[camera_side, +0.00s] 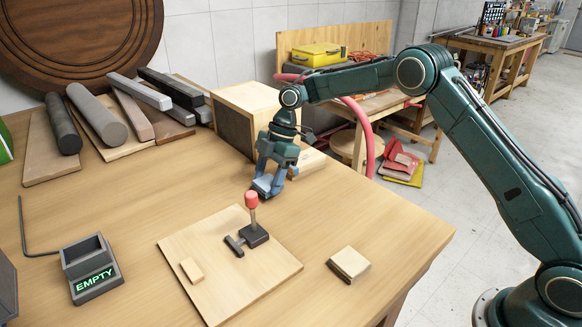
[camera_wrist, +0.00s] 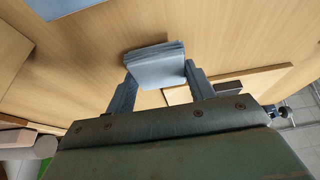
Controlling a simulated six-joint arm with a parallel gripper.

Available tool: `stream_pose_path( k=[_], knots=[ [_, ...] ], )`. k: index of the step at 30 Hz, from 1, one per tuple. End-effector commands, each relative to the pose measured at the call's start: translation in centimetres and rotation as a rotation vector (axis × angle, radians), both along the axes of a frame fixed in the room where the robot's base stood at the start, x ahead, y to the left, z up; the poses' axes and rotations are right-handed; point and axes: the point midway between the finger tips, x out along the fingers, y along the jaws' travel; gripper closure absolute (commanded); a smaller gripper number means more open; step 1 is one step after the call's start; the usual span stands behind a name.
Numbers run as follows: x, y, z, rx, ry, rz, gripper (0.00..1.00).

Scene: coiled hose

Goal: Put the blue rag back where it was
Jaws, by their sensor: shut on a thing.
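The blue rag (camera_side: 263,186) is a small folded grey-blue pad. My gripper (camera_side: 273,178) points down and is shut on it, low over the table behind the lever board. I cannot tell whether the rag touches the table. In the wrist view the rag (camera_wrist: 155,66) shows its stacked folds between the two fingers of my gripper (camera_wrist: 160,78). A pale blue flat patch (camera_wrist: 62,6) is cut off at the top edge of the wrist view; I cannot tell what it is.
A wooden board (camera_side: 215,285) with a red-knobbed lever (camera_side: 252,205) stands in front of my gripper. A wooden box (camera_side: 240,115) is behind it. A small block (camera_side: 348,264) lies right, and a holder reading EMPTY (camera_side: 90,267) left. Bare table lies left of my gripper.

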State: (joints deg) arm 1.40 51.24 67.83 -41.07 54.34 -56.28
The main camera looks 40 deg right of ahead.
Motion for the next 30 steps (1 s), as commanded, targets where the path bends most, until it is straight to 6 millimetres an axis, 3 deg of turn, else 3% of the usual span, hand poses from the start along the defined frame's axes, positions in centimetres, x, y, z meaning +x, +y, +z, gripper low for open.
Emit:
stream_pose_path(
  k=[5, 17, 18, 21, 30],
  knots=[
    [0.0, 0.0, -1.4, -0.001, 0.0, 0.001, 0.68],
    [0.0, 0.0, -1.7, -0.001, -0.001, 0.0, 0.68],
    [0.0, 0.0, -1.7, -0.001, -0.001, -0.001, 0.44],
    [0.0, 0.0, -1.7, -0.001, -0.001, 0.0, 0.25],
    [0.0, 0.0, -1.6, -0.001, -0.001, 0.0, 0.25]
  ],
)
